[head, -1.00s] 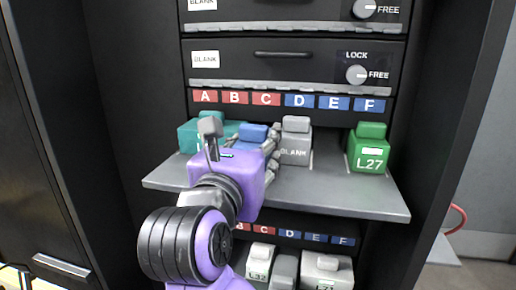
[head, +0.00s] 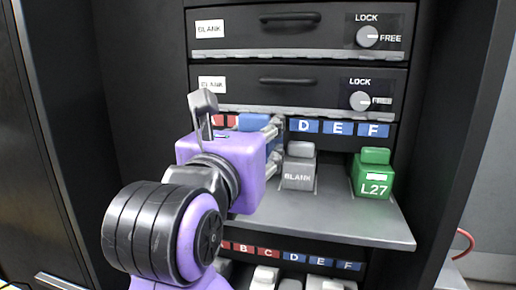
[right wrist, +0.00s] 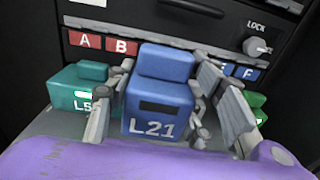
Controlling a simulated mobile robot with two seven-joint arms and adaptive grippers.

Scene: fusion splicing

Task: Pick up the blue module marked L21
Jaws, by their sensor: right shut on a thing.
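The blue module marked L21 (right wrist: 158,110) is between the fingers of my right gripper (right wrist: 165,92) in the right wrist view, its label facing the camera. In the head view, only part of the blue module (head: 253,121) shows above and behind my purple right gripper (head: 275,145). It is held above the shelf, in front of the A to F label strip. My right gripper is shut on it. My left gripper is in neither view.
On the grey shelf (head: 340,213) stand a grey BLANK module (head: 299,172) and a green L27 module (head: 372,180). A teal module (right wrist: 75,92) stands to the left in the wrist view. Black drawers (head: 290,85) with knobs are above. More modules sit on a lower shelf.

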